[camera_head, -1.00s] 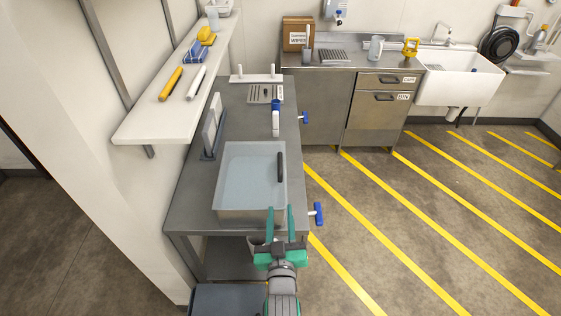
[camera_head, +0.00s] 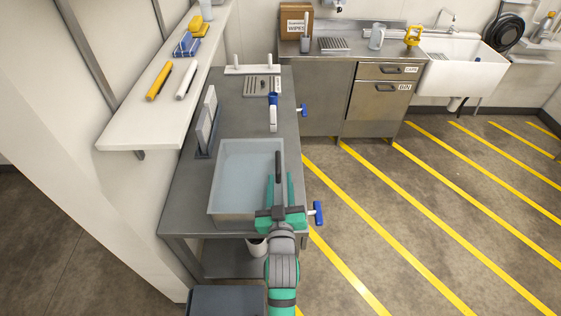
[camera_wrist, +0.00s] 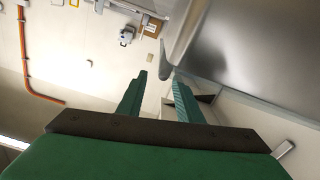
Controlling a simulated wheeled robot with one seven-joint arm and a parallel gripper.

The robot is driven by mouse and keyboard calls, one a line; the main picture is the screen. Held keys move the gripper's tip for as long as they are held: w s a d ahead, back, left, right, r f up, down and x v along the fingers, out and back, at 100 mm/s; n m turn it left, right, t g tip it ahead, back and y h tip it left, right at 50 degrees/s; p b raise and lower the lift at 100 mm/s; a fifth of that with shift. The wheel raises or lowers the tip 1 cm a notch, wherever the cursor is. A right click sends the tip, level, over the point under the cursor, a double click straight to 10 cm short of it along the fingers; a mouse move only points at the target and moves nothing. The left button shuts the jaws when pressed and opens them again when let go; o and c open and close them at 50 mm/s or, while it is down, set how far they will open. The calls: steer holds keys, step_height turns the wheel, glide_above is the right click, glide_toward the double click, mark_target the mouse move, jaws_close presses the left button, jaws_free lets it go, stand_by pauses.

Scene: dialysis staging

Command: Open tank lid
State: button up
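The tank (camera_head: 216,190) is a pale rectangular tub on the metal bench. A flat, translucent bluish surface fills its top; I cannot tell clearly whether this is the lid or water. A dark bar handle (camera_head: 279,160) runs along its right side. My gripper (camera_head: 280,178) is over the tank's near right corner, its green fingers pointing toward the handle's near end. In the wrist view my gripper (camera_wrist: 160,80) has its fingers apart, with nothing clearly held. A grey edge shows just beyond the fingertips. Whether the fingers are level with the handle cannot be told.
The bench (camera_head: 180,210) has blue-handled valves (camera_head: 318,213) sticking out on its right side. A blue-and-white tool (camera_head: 273,112) and an upright panel (camera_head: 206,122) stand behind the tank. A wall shelf (camera_head: 130,135) overhangs at left. Striped floor at right is clear.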

mark_target(278, 161)
steer(key=w, duration=0.6)
steer(key=shift+w+a, duration=0.1)
steer(key=shift+a, duration=0.3)
steer(key=shift+w+d, duration=0.1)
steer(key=shift+w, duration=0.7)
jaws_close()
